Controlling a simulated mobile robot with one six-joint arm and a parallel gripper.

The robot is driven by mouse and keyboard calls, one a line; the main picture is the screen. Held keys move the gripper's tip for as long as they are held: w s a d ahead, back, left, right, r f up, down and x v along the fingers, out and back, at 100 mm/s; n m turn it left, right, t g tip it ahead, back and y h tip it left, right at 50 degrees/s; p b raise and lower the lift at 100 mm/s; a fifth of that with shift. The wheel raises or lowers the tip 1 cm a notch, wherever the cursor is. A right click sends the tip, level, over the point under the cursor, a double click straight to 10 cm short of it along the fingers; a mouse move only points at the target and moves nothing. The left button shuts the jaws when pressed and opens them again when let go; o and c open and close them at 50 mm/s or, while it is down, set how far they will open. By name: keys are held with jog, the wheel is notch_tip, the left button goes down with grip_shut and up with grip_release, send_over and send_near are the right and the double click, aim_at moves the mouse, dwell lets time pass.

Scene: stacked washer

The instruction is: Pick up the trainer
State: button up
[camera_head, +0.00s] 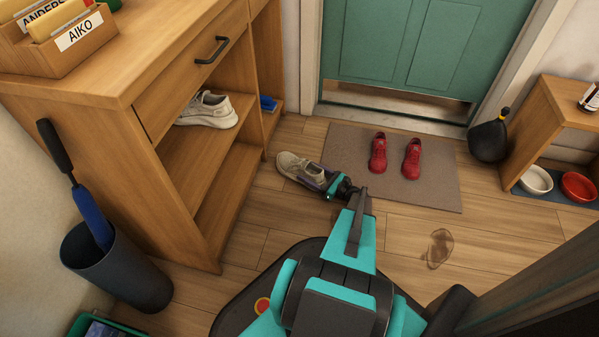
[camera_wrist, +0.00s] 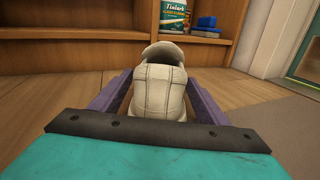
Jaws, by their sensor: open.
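A cream trainer (camera_head: 296,166) lies on the wooden floor, between the cabinet and the grey mat. My gripper (camera_head: 318,178) is down at floor level at the trainer's right end. In the wrist view the trainer (camera_wrist: 161,85) stands between the two purple fingers of my gripper (camera_wrist: 160,95), one on each side. The jaws are open, and I cannot tell whether either finger touches the shoe. A similar pale trainer (camera_head: 208,110) sits on a shelf of the cabinet.
The wooden cabinet (camera_head: 165,150) stands just left of the trainer. Red shoes (camera_head: 378,153) rest on the grey mat (camera_head: 440,190) before the green door (camera_head: 430,45). A dark bin (camera_head: 118,275) stands front left. A brown stain (camera_head: 438,247) marks the floor at right.

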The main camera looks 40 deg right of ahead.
aim_at(308, 165)
jog(key=c, duration=1.5)
jog(key=shift+o, duration=0.2)
jog(key=shift+r, duration=0.1)
jog(key=shift+r+p, duration=0.45)
jog(key=shift+r, duration=0.1)
notch_tip(308, 165, up, 3)
jog(key=shift+f+p, duration=0.1)
jog(key=shift+p, duration=0.75)
jog(key=s+a+p, duration=0.2)
jog(key=s, duration=0.5)
jog(key=s+a+r+p, duration=0.1)
jog(key=s+a+p, duration=0.1)
jog(key=s, duration=0.6)
jog(key=shift+s+p, duration=0.25)
jog(key=shift+p, duration=0.1)
